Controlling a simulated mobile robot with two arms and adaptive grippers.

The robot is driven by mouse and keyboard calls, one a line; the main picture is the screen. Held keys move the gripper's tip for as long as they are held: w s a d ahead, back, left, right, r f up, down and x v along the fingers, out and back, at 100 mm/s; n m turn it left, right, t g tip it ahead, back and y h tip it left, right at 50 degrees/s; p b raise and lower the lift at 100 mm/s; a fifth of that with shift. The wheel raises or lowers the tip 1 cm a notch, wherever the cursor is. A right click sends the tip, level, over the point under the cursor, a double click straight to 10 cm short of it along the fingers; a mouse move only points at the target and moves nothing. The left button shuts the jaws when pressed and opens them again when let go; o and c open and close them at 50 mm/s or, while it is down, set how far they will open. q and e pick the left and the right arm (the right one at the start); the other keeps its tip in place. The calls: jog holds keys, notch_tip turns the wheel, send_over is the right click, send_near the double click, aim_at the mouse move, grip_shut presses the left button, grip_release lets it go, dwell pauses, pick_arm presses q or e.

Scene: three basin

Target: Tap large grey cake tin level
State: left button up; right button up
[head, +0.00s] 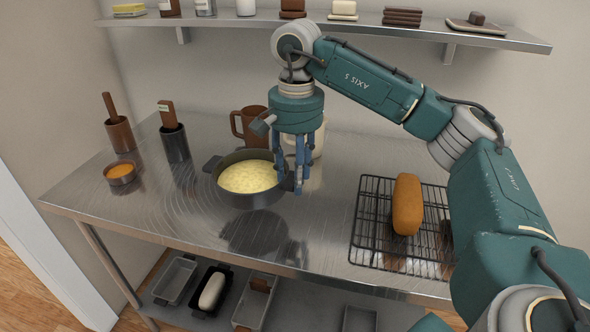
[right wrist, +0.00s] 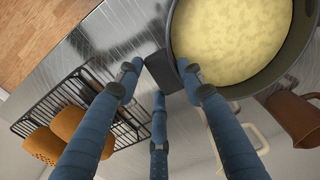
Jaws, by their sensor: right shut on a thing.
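The large grey cake tin (head: 250,198), round and dark with a side handle, holds pale yellow batter (head: 249,176). Its batter looks roughly level in the head view. A dark patch lies on the table below and apart from the tin, so the tin looks held above the top. My right gripper (head: 297,186) points down at the tin's right side and is shut on its handle (right wrist: 162,72). In the right wrist view the tin's wall (right wrist: 288,62) is at the upper right and my gripper (right wrist: 163,78) closes around the handle. My left gripper is not in view.
A wire rack (head: 365,225) with a brown loaf (head: 406,204) stands to the right. A wall shelf (head: 240,22) hangs above. The front table is clear.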

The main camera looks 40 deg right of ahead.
jog(key=shift+f+b, duration=0.85)
jog(key=shift+f, duration=0.6)
jog(key=shift+d+f+b, duration=0.15)
jog(key=shift+f+b, duration=0.25)
jog(key=shift+f, duration=0.65)
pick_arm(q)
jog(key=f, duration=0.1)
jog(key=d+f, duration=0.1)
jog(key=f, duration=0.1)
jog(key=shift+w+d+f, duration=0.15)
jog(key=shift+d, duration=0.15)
pick_arm(e)
notch_tip(320, 180, down, 4)
jog(key=b, duration=0.2)
jog(key=shift+r+b, duration=0.2)
jog(key=shift+b, duration=0.2)
jog(key=shift+r, duration=0.3)
jog(key=shift+c, duration=0.5)
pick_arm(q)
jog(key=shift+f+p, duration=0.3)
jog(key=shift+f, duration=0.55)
pick_arm(e)
jog(key=shift+w, duration=0.1)
grip_shut()
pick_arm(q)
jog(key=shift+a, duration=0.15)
